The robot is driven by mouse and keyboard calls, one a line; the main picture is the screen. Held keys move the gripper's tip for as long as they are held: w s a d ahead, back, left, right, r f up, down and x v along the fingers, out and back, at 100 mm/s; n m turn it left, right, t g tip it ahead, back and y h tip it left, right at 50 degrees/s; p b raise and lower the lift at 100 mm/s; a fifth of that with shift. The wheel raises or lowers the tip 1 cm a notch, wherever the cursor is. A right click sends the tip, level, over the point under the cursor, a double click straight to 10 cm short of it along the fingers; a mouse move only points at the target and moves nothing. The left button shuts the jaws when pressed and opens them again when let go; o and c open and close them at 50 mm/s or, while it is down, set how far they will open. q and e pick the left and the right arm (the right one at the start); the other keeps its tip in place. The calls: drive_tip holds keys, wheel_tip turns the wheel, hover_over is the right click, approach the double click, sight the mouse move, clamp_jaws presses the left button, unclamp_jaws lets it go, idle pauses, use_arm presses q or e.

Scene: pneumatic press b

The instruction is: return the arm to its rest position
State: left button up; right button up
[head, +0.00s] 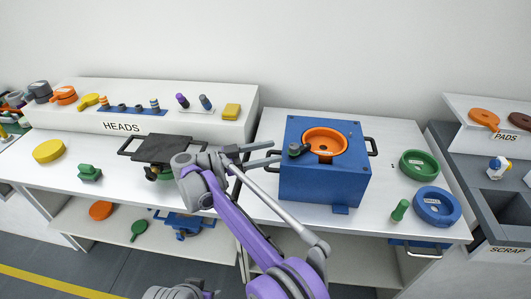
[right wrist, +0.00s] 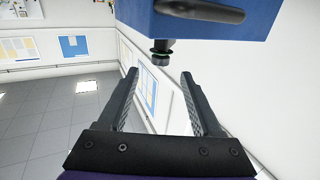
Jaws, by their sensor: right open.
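My right arm (head: 238,222), with purple links, rises from the bottom of the head view over the front of the benches. Its right gripper (head: 275,154) points right towards the left side of the blue press box (head: 318,187). The two fingers are apart with nothing between them. In the right wrist view the gripper (right wrist: 160,75) is also open and empty. The blue box (right wrist: 230,22) with a dark handle fills the top of that view, beyond the fingertips. A dark knob with a green ring (right wrist: 160,52) shows below it. My left gripper is not seen.
An orange ring (head: 325,142) sits on the box top, beside a dark knobbed part (head: 297,150). A black plate with handles (head: 163,148) lies near my wrist. Green (head: 418,165) and blue (head: 437,207) rings stand right. A HEADS shelf (head: 200,130) is behind, left.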

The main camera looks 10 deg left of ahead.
idle(0.4)
drive_tip(key=w+d+r+n+t+y+p, duration=0.1)
drive_tip(key=w+d+r+n+t+y, duration=0.35)
drive_tip(key=r+t+y, duration=0.35)
drive_tip(key=w+d+r+n+t+y+p, duration=0.1)
drive_tip(key=w+d+r+n+t+y, duration=0.3)
drive_tip(key=r, duration=0.6)
drive_tip(key=s+d+f+n+g+y, duration=0.1)
drive_tip(key=s+d+f+g, duration=0.3)
drive_tip(key=s+f, duration=0.6)
drive_tip(key=s+d+f+n+g+y+p, duration=0.1)
drive_tip(key=s+d+f+g, duration=0.4)
drive_tip(key=s+f, duration=0.5)
drive_tip(key=s+d+f+n+g+y+p, duration=0.1)
drive_tip(key=s+d+f+g, duration=0.4)
drive_tip(key=s+f, duration=0.5)
drive_tip(key=s+d+n+y, duration=0.1)
drive_tip(key=s+d, duration=0.1)
drive_tip(key=s, duration=0.7)
drive_tip(key=shift+s+f+n, duration=0.2)
drive_tip(key=shift+s+n, duration=0.15)
drive_tip(key=shift+s, duration=0.05)
drive_tip(key=shift+a, duration=0.1)
